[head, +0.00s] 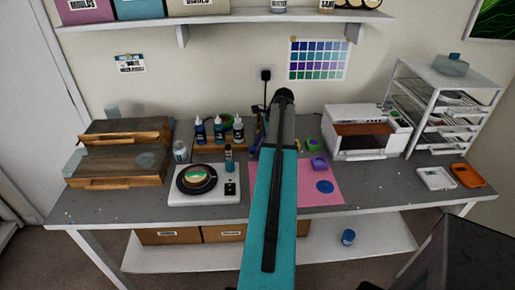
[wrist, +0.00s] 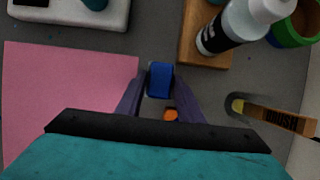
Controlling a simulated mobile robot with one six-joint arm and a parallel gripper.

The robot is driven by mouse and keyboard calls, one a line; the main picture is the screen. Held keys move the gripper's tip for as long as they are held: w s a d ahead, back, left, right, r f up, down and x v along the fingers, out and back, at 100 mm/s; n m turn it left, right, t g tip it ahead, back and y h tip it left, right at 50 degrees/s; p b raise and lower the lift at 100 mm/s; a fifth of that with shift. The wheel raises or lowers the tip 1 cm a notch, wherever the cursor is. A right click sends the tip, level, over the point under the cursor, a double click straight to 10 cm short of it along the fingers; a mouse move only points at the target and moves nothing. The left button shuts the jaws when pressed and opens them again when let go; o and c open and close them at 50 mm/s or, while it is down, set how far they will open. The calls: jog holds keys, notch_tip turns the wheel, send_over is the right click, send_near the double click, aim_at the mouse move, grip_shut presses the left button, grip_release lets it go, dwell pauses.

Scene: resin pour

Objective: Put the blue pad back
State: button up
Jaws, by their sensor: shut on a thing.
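My gripper (wrist: 160,82) shows in the wrist view, its two purple fingers shut on a small blue block-like pad (wrist: 160,80). The pad sits between the fingertips, above the grey table top, beside the edge of the pink mat. I cannot tell whether it touches the table. In the head view my teal arm reaches over the table and mostly hides the gripper and the pad.
A wooden rack (wrist: 200,38) with bottles (head: 219,130) stands close to the gripper. A labelled wooden strip (wrist: 275,115) lies to the right in the wrist view. A white scale (head: 205,197) and wooden boxes (head: 115,180) are left; a white machine (head: 365,133) is right.

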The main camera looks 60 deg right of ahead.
jog(key=shift+f, duration=0.2)
jog(key=o, duration=1)
jog(key=shift+r, duration=0.1)
jog(key=b+v, duration=0.2)
jog(key=v, duration=1)
jog(key=shift+b, duration=0.4)
dwell(0.4)
